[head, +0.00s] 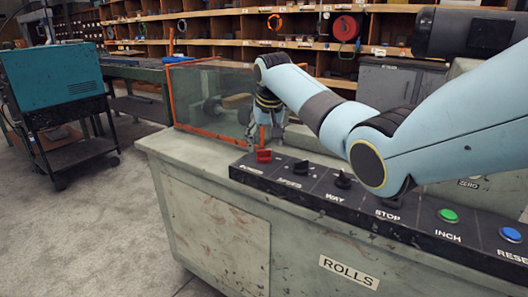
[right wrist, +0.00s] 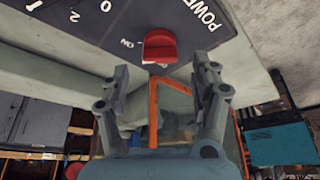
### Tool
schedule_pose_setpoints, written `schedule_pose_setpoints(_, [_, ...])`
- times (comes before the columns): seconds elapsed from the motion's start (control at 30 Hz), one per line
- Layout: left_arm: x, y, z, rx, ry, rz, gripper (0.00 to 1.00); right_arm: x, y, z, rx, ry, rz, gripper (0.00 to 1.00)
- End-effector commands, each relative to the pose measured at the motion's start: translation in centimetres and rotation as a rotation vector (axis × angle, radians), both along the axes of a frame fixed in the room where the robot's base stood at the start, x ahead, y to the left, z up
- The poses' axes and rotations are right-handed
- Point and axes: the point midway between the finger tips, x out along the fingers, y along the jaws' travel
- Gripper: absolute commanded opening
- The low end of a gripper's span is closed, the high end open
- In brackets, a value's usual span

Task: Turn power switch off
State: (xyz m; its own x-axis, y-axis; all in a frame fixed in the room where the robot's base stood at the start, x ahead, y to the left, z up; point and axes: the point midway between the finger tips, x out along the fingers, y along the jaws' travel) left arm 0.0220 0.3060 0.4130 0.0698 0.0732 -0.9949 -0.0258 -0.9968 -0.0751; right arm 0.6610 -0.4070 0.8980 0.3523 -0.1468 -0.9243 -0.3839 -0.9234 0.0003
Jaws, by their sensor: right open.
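The red power switch (head: 263,156) is a knob at the left end of the dark control panel (head: 318,192), with the label POWER below it. In the right wrist view the red power switch (right wrist: 159,46) lies just beyond and between my fingertips, with ON printed beside it. My right gripper (head: 267,134) is just above and behind the switch, pointing down. In the right wrist view my right gripper (right wrist: 162,75) has its two fingers spread, with nothing between them. I cannot tell whether the fingers touch the switch. My left gripper is not in view.
An orange-framed clear guard (head: 205,97) stands behind. A teal machine on a cart (head: 58,78) is at left.

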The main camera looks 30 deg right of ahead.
Motion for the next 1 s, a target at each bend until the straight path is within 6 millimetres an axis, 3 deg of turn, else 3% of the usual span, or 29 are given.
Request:
schedule_pose_setpoints(0.03, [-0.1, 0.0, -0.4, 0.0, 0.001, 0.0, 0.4, 0.2, -0.1, -1.1, 0.0, 0.003, 0.0, 0.63])
schedule_pose_setpoints(0.2, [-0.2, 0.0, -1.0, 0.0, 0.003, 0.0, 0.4, 1.0, -0.4, -2.7, 0.0, 0.001, 0.001, 0.63])
schedule_pose_setpoints(0.57, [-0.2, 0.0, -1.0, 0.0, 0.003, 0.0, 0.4, 1.1, -0.4, -3.0, 0.0, -0.001, 0.001, 0.62])
schedule_pose_setpoints(1.0, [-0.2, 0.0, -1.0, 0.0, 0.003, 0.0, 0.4, 1.1, -0.4, -3.0, 0.001, 0.0, 0.001, 0.08])
